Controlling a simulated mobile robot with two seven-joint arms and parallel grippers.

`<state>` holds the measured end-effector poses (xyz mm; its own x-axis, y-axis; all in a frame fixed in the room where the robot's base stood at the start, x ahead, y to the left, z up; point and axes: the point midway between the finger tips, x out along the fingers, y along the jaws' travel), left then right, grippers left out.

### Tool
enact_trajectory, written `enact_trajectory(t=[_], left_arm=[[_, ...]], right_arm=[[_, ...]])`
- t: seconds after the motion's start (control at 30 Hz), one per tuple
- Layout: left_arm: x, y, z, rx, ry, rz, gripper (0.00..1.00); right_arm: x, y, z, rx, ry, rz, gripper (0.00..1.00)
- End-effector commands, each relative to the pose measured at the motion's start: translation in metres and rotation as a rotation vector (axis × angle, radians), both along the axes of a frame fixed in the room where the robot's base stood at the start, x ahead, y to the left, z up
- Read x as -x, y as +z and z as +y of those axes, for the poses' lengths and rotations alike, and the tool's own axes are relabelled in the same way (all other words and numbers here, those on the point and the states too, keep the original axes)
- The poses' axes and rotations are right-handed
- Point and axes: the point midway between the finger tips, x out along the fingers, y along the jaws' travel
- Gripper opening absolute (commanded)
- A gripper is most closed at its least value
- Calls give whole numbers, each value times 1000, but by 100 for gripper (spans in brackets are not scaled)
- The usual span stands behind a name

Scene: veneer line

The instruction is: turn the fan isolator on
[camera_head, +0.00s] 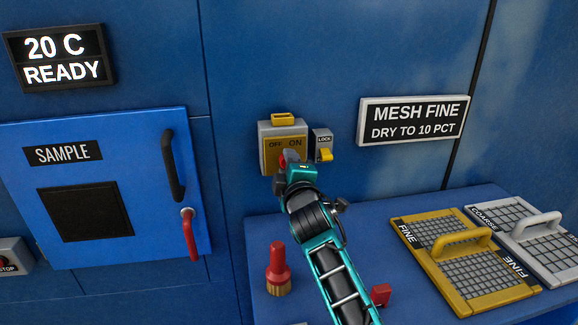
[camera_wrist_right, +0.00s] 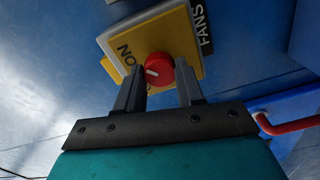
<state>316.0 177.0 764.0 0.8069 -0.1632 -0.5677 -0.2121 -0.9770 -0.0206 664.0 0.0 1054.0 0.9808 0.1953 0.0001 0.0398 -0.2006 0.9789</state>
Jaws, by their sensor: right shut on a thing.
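The fan isolator (camera_head: 268,140) is a grey box with a yellow face on the blue wall, marked OFF and ON. In the head view my right gripper (camera_head: 289,159) covers most of the knob. My left gripper is not in view.
A LOCK box (camera_head: 323,138) with a yellow tab is right beside the isolator. A blue SAMPLE door (camera_head: 135,160) with a black handle and red lever is at left. The blue bench (camera_head: 365,232) holds a red-handled brush (camera_head: 278,265) and the FINE (camera_head: 440,275) and COARSE (camera_head: 551,262) mesh frames.

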Motion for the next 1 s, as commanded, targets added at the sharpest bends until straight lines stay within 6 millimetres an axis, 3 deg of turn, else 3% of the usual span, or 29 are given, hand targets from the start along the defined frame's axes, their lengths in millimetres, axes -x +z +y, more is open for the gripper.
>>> enact_trajectory(t=[0.37, 0.4, 0.6, 0.67, 1.0], left_arm=[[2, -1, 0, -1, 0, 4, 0], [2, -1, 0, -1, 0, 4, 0], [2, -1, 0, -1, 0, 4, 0], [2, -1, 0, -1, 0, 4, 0], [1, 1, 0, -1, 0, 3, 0]], right_arm=[[0, -1, 0, -10, 0, 4, 7], [0, -1, 0, -10, 0, 4, 39], [0, -1, 0, -9, 0, 3, 59], [0, 0, 0, -8, 0, 3, 63], [0, 0, -1, -6, 0, 1, 63]])
